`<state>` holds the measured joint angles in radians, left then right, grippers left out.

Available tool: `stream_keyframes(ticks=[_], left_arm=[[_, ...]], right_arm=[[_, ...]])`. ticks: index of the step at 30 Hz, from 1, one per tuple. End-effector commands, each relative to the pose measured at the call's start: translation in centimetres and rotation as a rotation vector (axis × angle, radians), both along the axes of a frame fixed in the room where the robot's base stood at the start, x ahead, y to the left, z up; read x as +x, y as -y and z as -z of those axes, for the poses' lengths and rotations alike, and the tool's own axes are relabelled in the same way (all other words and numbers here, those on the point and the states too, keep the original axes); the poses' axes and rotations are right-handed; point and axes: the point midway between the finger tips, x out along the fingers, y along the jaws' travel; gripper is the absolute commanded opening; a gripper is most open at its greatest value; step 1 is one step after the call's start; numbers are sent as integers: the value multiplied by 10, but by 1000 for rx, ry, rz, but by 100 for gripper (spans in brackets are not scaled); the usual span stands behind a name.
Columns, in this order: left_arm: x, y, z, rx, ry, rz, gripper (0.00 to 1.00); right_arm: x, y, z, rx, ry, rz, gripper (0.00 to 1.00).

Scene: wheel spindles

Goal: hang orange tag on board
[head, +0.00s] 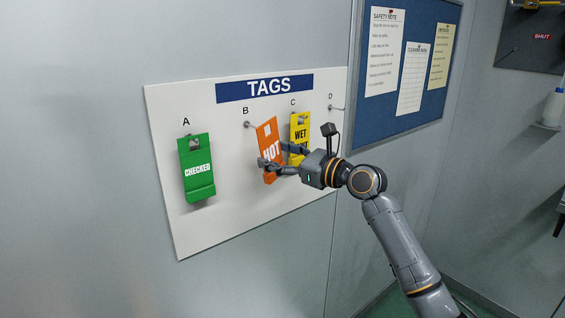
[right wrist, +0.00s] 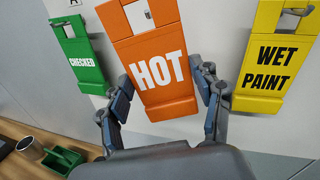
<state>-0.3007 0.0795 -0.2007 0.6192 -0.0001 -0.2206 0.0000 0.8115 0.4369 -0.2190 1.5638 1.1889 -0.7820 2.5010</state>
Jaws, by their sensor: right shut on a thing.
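The orange HOT tag (head: 267,141) is in front of the white tag board (head: 230,230), close to hook B (head: 250,124), and tilts a little. In the right wrist view the orange tag (right wrist: 158,72) fills the middle, with its hole near the top edge. I cannot tell whether the hook passes through that hole. My right gripper (head: 273,157) is shut on the orange tag, one finger on each side of its lower part; it also shows in the right wrist view (right wrist: 165,84). My left gripper is not in view.
The green CHECKED tag (head: 197,170) hangs at A and the yellow WET PAINT tag (head: 299,128) at C, close beside the orange one. Hook D (head: 337,108) is bare. A blue notice board (head: 399,120) is to the right.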

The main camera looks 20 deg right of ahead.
Motion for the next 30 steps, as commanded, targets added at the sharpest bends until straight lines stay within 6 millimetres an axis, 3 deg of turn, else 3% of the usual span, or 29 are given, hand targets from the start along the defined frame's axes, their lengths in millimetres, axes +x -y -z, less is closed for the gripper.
stream_keyframes(ticks=[21,30], left_arm=[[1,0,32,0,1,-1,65],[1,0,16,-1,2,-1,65]], right_arm=[[40,-17,4,2,1,0,32],[50,-21,8,2,0,0,32]])
